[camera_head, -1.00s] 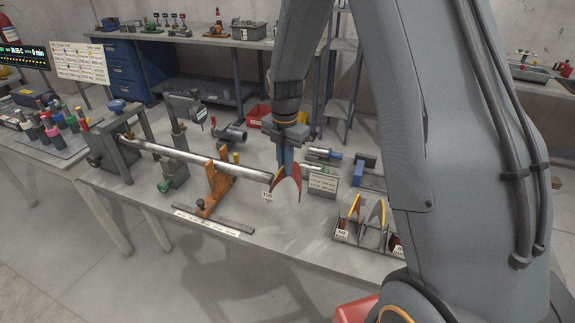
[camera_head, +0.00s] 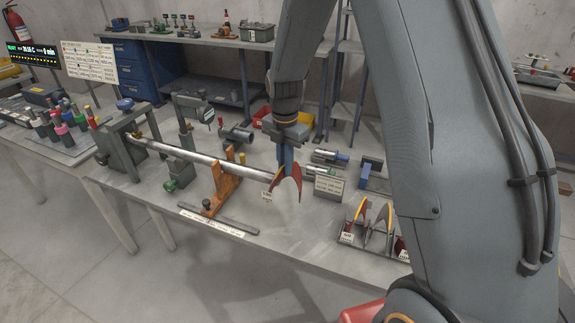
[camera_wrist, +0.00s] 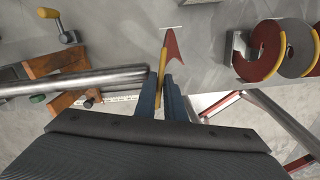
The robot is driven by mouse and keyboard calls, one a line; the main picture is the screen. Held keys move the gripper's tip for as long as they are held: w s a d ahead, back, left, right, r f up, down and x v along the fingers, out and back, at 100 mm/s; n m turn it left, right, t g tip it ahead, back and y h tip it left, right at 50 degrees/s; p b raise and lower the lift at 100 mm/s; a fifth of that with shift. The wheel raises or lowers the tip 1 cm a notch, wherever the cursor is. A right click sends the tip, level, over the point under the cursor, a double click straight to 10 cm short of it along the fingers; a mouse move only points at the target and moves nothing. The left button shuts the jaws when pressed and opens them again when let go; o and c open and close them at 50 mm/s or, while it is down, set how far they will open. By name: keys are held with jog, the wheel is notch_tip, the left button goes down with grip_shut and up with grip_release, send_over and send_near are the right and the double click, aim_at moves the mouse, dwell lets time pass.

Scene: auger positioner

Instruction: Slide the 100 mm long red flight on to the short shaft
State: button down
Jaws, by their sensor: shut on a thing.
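My gripper (camera_head: 285,168) is shut on a red flight (camera_head: 291,182) with a yellow edge, held upright above the table. In the wrist view the blue fingers (camera_wrist: 161,98) pinch the flight, which shows edge-on as a yellow strip (camera_wrist: 162,62) with a red point beyond. A bare steel shaft (camera_head: 195,157) runs level from the grey positioner at left to close beside the flight. In the wrist view the shaft's (camera_wrist: 75,84) free end lies just left of the fingers. I cannot tell whether the flight touches or surrounds the shaft end.
An orange stand (camera_head: 224,185) supports the shaft near its free end. A rack (camera_head: 374,240) with more flights is at front right; its flights (camera_wrist: 262,50) show in the wrist view. The table front below the flight is clear.

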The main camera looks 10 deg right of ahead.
jog(key=shift+w+a+b, duration=0.7)
jog(key=shift+w+a, duration=0.9)
jog(key=shift+a, duration=0.6)
jog(key=shift+w+a+b, duration=0.7)
jog(key=shift+w+a, duration=0.95)
jog(key=shift+a, duration=0.6)
jog(key=shift+w+a+b, duration=0.7)
jog(key=shift+w+a, duration=0.9)
jog(key=shift+a, duration=0.6)
dwell(1.3)
